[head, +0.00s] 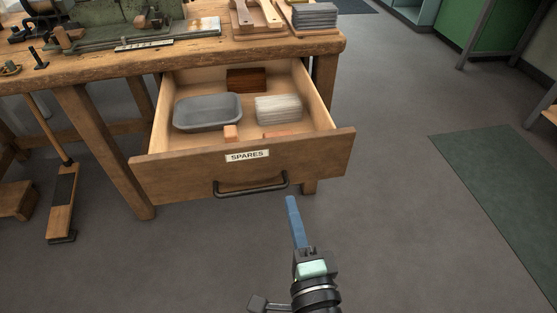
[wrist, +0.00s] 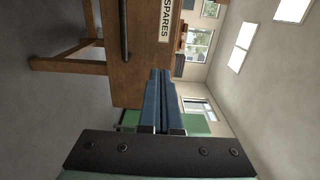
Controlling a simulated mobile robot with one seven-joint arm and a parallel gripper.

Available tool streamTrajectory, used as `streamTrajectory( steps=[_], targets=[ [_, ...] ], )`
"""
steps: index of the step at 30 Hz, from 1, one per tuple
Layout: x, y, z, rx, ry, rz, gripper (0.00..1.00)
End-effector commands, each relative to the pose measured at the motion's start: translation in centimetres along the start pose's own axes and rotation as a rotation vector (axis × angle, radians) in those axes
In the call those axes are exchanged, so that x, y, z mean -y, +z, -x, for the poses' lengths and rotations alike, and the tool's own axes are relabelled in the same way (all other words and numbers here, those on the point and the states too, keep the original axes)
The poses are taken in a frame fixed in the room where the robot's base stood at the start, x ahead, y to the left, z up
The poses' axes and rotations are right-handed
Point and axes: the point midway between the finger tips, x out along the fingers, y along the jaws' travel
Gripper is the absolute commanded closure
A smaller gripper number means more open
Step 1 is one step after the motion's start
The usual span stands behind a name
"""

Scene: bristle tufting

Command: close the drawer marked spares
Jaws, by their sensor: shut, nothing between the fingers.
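The wooden drawer (head: 180,176) under the workbench stands pulled out, with its inside showing. Its front carries a white label (head: 247,155) reading SPARES and a dark bar handle (head: 251,186) below it. In the wrist view the drawer front (wrist: 143,75) appears turned on its side, with the handle (wrist: 123,30) and label (wrist: 166,18) near the top. My gripper (head: 291,199) has blue fingers, shut and empty, in front of the drawer at the right of the handle. The fingers also show in the wrist view (wrist: 161,75). I cannot tell whether they touch the drawer front.
The drawer holds a grey tray (head: 207,112), a pale stack (head: 278,109), a dark brown block (head: 246,80) and small orange blocks (head: 231,132). The workbench top (head: 190,50) is above. A foot-pedal-like wooden piece (head: 63,205) stands at left. Floor at right is clear around a green mat (head: 500,180).

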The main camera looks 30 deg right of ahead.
Motion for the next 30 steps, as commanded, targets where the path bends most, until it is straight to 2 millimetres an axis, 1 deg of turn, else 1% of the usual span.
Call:
streamTrajectory(
  steps=[1,12,18,24,30],
  targets=[
    [0.2,-0.1,-1.0,-0.002,-0.004,-0.001,1.0],
    [0.2,0.0,-7.2,0.0,-0.004,0.002,1.0],
    [0.0,0.0,-9.9,0.001,-0.002,0.003,1.0],
    [0.0,0.1,-11.0,0.001,0.0,0.002,1.0],
    [0.0,0.1,-11.2,0.001,0.0,0.003,1.0]
  ],
)
